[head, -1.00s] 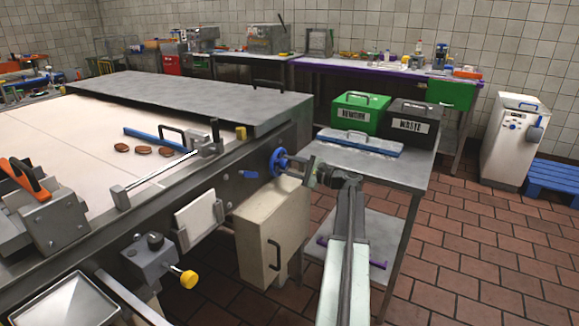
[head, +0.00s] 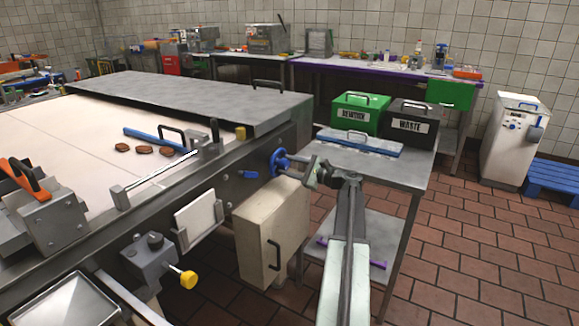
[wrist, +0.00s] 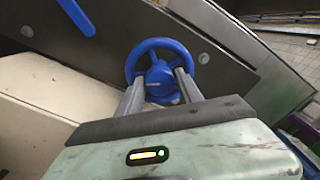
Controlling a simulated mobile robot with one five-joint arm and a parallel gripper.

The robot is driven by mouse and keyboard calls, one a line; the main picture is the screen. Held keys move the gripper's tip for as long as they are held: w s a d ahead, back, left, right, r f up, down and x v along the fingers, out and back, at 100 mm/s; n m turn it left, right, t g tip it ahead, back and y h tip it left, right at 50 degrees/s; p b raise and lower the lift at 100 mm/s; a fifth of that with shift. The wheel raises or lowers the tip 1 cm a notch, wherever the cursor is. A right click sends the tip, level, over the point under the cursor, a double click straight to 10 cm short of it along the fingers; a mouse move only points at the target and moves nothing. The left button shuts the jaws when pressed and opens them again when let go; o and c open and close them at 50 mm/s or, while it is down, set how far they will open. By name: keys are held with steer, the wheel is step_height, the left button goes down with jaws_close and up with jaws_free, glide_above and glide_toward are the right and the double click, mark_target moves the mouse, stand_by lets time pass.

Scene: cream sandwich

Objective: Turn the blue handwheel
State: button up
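The blue handwheel (head: 278,161) sits on the side of the machine, below the grey cover's corner. In the wrist view the handwheel (wrist: 159,76) faces me, with its round hub near the middle. My gripper (head: 297,166) is at the wheel, reaching in from the right. In the wrist view my gripper's two fingers (wrist: 161,83) stand apart, one on each side of the hub, overlapping the lower rim in the picture. I cannot tell whether they press on the hub or leave a gap. The fingertips' contact is hidden.
A blue lever (wrist: 75,16) is on the panel left of the wheel. A metal side table (head: 405,172) with a green bin (head: 360,113) and a black bin (head: 409,124) stands right. Tiled floor (head: 480,240) is free farther right.

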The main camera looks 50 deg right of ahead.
steer(key=shift+o, duration=0.9)
steer(key=v, duration=0.7)
steer(key=shift+s, duration=0.4)
steer(key=shift+d, duration=0.1)
